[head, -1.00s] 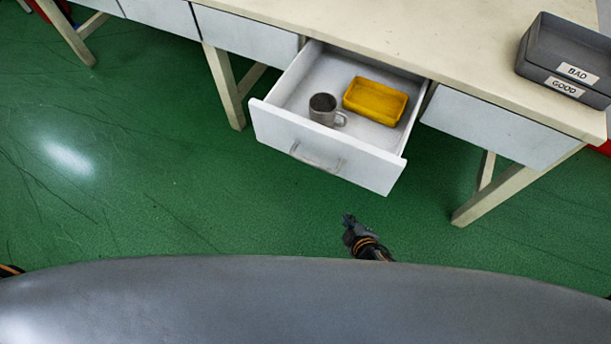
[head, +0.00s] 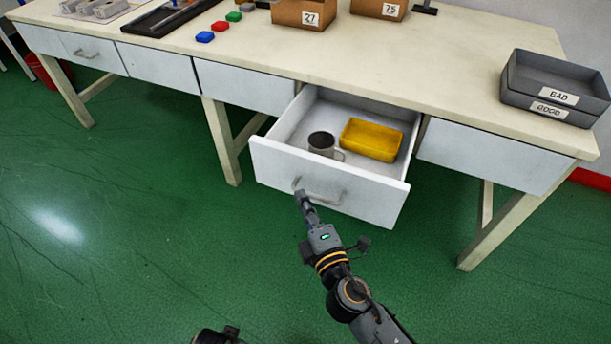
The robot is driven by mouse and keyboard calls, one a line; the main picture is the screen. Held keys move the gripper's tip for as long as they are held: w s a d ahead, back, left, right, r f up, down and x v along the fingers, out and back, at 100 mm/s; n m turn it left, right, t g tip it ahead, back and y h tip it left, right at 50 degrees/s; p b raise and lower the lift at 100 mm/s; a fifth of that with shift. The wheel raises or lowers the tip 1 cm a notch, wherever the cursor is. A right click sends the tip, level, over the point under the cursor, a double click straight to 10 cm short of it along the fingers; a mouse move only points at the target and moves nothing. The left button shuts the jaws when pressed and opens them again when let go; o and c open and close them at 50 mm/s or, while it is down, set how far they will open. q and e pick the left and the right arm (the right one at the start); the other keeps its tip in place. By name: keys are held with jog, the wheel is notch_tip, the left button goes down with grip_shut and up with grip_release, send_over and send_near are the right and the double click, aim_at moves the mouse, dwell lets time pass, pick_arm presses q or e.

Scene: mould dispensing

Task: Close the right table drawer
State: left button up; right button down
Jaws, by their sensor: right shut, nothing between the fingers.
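The right table drawer (head: 310,178) is pulled out from under the cream table. Its white front has a grey bar handle (head: 325,196). A grey mug (head: 321,144) and a yellow tray (head: 370,140) are inside the drawer. My right gripper (head: 302,198) is shut and empty, with its fingertips in front of the drawer front, at the left end of the handle. I cannot tell whether they touch it. My left gripper's fingers do not show.
The table (head: 440,85) carries stacked grey bins (head: 553,88) at right and cardboard boxes (head: 303,12) at the back. A table leg (head: 220,140) stands left of the drawer. The green floor (head: 150,230) in front is clear.

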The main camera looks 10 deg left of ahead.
jog(key=x, duration=0.3)
jog(key=shift+w+a, duration=0.2)
jog(key=shift+w, duration=0.15)
jog(key=shift+w+d, duration=0.25)
jog(key=shift+w, duration=0.35)
jog(key=shift+w+d, duration=0.3)
jog(key=shift+w, duration=0.25)
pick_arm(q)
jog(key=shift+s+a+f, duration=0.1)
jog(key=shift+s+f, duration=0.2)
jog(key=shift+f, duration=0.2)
pick_arm(e)
jog(key=shift+w+d, duration=0.2)
jog(key=shift+w, duration=0.35)
